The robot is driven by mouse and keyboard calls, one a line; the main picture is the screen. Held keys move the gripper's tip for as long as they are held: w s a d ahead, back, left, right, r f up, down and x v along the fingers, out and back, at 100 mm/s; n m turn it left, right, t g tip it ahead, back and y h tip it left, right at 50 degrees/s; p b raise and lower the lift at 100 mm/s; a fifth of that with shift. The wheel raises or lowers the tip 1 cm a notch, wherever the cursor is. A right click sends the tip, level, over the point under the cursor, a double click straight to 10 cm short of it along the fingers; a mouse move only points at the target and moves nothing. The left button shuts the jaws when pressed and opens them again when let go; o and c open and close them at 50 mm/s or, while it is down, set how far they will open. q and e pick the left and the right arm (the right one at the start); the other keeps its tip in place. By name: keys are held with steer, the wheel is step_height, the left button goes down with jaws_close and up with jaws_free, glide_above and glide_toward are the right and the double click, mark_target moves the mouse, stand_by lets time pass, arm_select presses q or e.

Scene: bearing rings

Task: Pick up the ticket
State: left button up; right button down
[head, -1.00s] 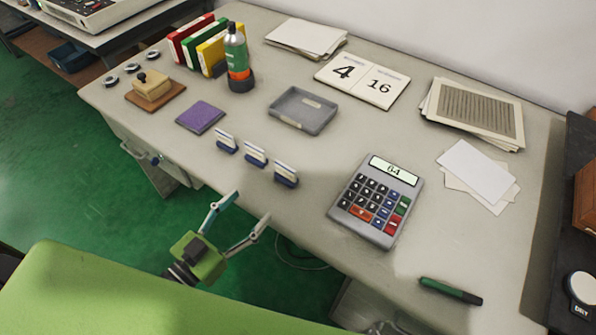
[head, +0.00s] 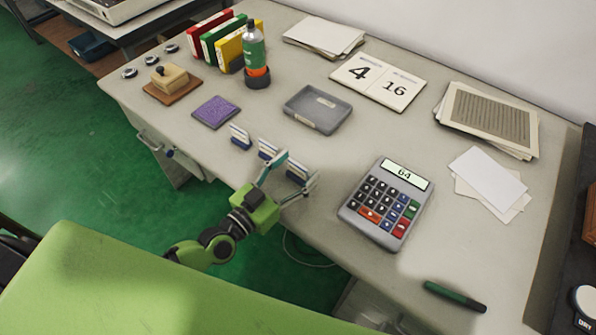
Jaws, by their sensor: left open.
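Three small white cards, which look like the tickets, stand in dark blue holders in a row near the desk's front edge: the left one (head: 240,136), the middle one (head: 267,149) and the right one (head: 297,173). My left gripper (head: 299,169) is open, its fingers reaching over the desk edge around the right card. One fingertip is near the gap between the middle and right cards, the other just right of the right card. I cannot tell whether they touch. The left finger partly hides the cards. My right gripper is not in view.
A calculator (head: 386,203) lies to the right of the cards and a grey tray (head: 318,110) behind them. A purple pad (head: 215,112) and a stamp on a brown base (head: 172,95) are to the left. A dark green marker (head: 455,296) lies at the front right.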

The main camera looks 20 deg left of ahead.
arm_select(q)
steer(key=shift+w+d, duration=0.15)
steer(key=shift+w, duration=0.3)
steer(key=c, duration=1.2)
steer(key=shift+c, duration=0.2)
